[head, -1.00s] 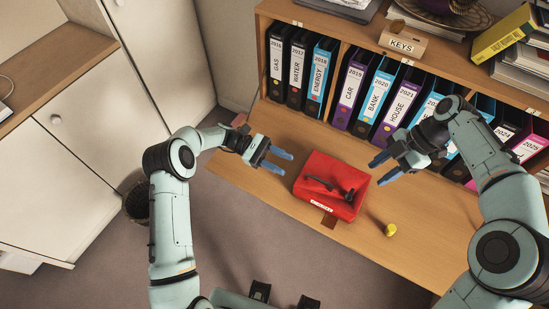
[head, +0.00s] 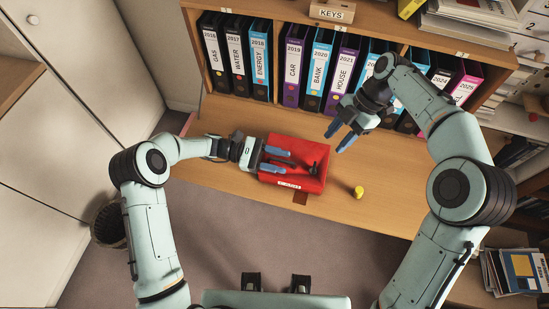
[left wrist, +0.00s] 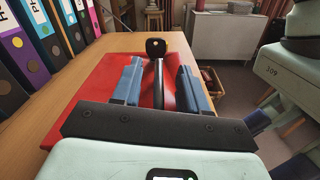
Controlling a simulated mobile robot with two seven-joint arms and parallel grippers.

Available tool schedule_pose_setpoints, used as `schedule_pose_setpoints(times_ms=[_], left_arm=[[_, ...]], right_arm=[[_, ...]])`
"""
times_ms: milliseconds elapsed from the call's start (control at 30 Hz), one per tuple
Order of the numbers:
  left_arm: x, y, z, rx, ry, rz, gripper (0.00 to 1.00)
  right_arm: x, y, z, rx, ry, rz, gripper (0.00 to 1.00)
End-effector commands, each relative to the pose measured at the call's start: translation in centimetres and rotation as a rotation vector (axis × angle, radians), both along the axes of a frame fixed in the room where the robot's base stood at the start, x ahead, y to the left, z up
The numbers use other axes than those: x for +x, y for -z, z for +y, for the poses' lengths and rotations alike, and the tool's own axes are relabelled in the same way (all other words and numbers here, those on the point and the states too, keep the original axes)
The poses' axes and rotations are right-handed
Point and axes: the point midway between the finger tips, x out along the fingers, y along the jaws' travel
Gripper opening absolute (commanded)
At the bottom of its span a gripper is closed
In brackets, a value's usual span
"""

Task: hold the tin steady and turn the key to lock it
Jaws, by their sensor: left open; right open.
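The red tin (head: 312,152) lies on the desk, with a pale label on its front edge. A dark key (head: 314,168) stands up from its top, towards the right side; the key's holed black head also shows in the left wrist view (left wrist: 155,47). My left gripper (head: 290,161) is open over the tin's lid. In the left wrist view its blue fingers stand either side of the tin's black handle (left wrist: 158,88), with gaps. In the head view the gripper mostly hides the handle. My right gripper (head: 336,140) is open and empty, above and right of the tin.
A small yellow object (head: 358,192) lies on the desk (head: 225,185) right of the tin. Binders (head: 318,65) fill the shelf behind, below a KEYS box (head: 331,11). The desk left of the tin is clear except for my left arm.

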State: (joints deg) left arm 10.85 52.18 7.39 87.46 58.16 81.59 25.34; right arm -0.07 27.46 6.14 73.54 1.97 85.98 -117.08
Motion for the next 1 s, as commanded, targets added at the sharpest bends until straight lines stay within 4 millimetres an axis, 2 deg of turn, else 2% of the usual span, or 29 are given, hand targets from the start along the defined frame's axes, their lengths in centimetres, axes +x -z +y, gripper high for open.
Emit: schedule_pose_setpoints(times_ms=[67, 100, 200, 1000], left_arm=[[0.00, 0.01, 0.01, 0.000, 0.000, 0.000, 0.43], [0.00, 0.01, 0.01, 0.000, 0.000, 0.000, 0.30], [0.01, 0.01, 0.03, 0.000, 0.000, 0.000, 0.00], [0.04, -0.03, 0.06, 0.000, 0.000, -0.003, 0.00]], right_arm=[[0.00, 0.00, 0.00, 0.000, 0.000, 0.000, 0.43], [0.00, 0.00, 0.00, 0.000, 0.000, 0.000, 0.43], [0.00, 0.00, 0.00, 0.000, 0.000, 0.000, 0.43], [0.00, 0.00, 0.00, 0.000, 0.000, 0.000, 0.43]])
